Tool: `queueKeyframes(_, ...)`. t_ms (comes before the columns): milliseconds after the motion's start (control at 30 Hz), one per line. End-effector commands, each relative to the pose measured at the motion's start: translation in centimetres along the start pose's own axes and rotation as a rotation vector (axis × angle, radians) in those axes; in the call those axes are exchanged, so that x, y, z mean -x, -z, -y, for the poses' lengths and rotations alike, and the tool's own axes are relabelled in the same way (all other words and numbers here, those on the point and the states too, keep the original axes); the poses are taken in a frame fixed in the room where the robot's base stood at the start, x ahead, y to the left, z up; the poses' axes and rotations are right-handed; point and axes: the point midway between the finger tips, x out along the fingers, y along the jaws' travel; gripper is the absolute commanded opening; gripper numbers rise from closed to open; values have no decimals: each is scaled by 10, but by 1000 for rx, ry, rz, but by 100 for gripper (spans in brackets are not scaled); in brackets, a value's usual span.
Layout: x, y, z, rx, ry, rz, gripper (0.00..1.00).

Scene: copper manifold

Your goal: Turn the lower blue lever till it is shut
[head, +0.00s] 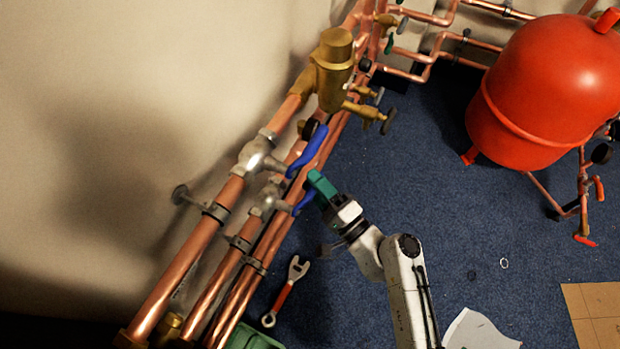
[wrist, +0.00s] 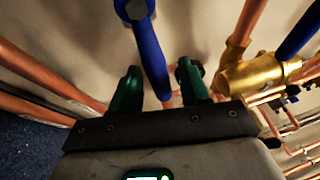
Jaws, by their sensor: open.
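The lower blue lever (head: 304,201) sits on a grey valve body (head: 268,199) on the lower copper pipe. My gripper (head: 319,186), with green fingers, is right beside it in the head view and partly overlaps its far end. The upper blue lever (head: 307,150) is on the larger valve just above.
Copper pipes (head: 180,278) run along the wall at left. A brass fitting (head: 334,70) stands beyond the levers. A red tank (head: 545,90) is at upper right. A red-handled wrench (head: 285,293) lies on the blue carpet (head: 420,150), which is mostly clear.

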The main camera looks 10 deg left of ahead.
Motion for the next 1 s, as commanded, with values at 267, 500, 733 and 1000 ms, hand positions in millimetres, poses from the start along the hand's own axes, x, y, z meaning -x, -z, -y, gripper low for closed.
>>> queueKeyframes(267,-20,0,0,0,-1,0,45)
queueKeyframes(500,-21,0,0,0,-1,0,45)
queueKeyframes(733,-20,0,0,1,-1,0,25)
queueKeyframes(1000,-20,0,0,1,-1,0,0)
